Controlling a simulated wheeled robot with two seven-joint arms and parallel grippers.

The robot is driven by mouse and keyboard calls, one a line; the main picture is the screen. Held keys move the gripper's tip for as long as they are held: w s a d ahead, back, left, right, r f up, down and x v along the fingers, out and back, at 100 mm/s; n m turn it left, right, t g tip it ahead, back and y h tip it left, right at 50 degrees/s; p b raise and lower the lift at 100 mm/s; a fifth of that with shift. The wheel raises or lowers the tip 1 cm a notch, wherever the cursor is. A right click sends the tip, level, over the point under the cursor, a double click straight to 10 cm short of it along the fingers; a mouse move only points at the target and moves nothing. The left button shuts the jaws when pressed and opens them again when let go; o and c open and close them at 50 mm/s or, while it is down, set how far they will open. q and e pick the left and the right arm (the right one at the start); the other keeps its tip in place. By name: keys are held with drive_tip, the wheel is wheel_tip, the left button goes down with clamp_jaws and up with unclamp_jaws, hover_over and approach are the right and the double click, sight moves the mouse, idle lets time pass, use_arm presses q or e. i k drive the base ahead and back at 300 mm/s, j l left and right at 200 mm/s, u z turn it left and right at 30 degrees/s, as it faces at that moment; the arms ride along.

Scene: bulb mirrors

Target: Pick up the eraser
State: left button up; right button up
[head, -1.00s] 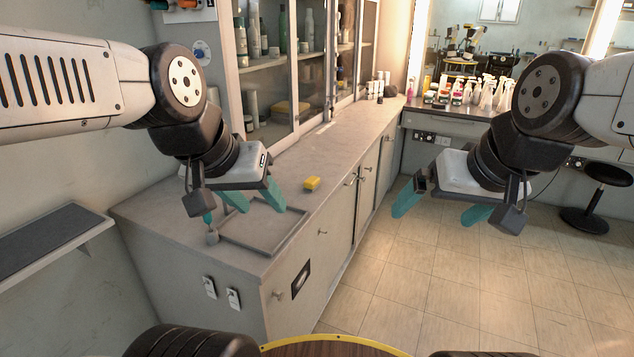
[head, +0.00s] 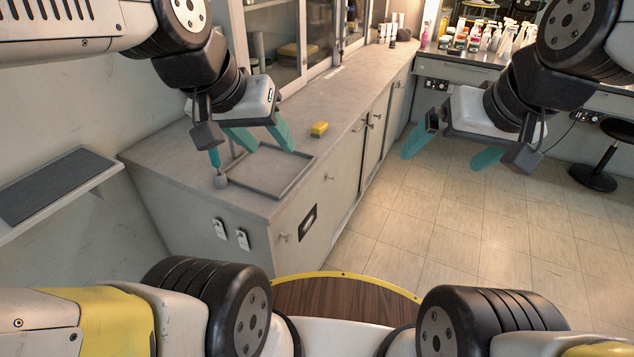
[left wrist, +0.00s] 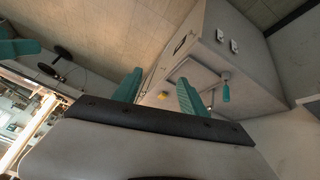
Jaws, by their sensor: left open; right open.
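The eraser, a small yellow block (head: 319,129), lies on the grey counter (head: 345,95), just beyond the far right corner of a thin-rimmed grey tray (head: 292,187). It also shows small in the left wrist view (left wrist: 163,96), between my left fingers. My left gripper (head: 264,139) is open and empty, with teal fingers, above the counter and left of the eraser in the head view. My right gripper (head: 450,153) is open and empty, out over the floor to the right of the counter.
A glass-fronted cabinet (head: 270,45) rises behind the counter. Bottles crowd the far bench (head: 500,38). A black stool (head: 597,170) stands at right; the tiled floor is otherwise open.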

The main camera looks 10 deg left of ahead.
sight(319, 129)
drive_tip(key=i+z, duration=0.25)
drive_tip(key=i, duration=0.25)
drive_tip(key=i+z, duration=0.25)
drive_tip(key=i, duration=0.3)
